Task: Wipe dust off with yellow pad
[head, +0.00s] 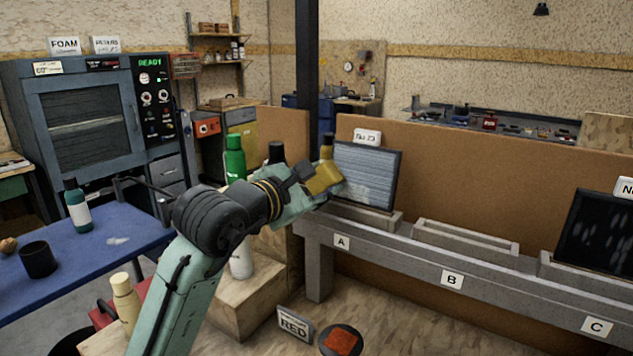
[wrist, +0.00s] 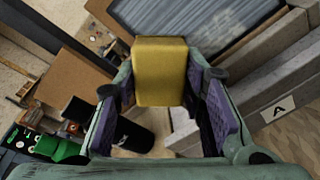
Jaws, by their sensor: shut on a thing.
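My gripper (head: 308,184) is shut on the yellow pad (head: 325,179), in front of the left edge of a dark-framed panel (head: 366,176). In the wrist view the pad (wrist: 160,72) sits between the two purple-lined fingers. The panel stands tilted in the holder at slot A (head: 342,241), and its face is covered in pale streaks. I cannot tell whether the pad touches it. A second, darker panel (head: 597,231) with faint pale marks stands at slot C (head: 597,326). Slot B's holder (head: 465,241) is empty.
A grey rail bench (head: 420,256) carries the holders before a brown partition (head: 480,185). A green bottle (head: 235,158) and a dark-topped bottle (head: 276,153) stand behind my arm.

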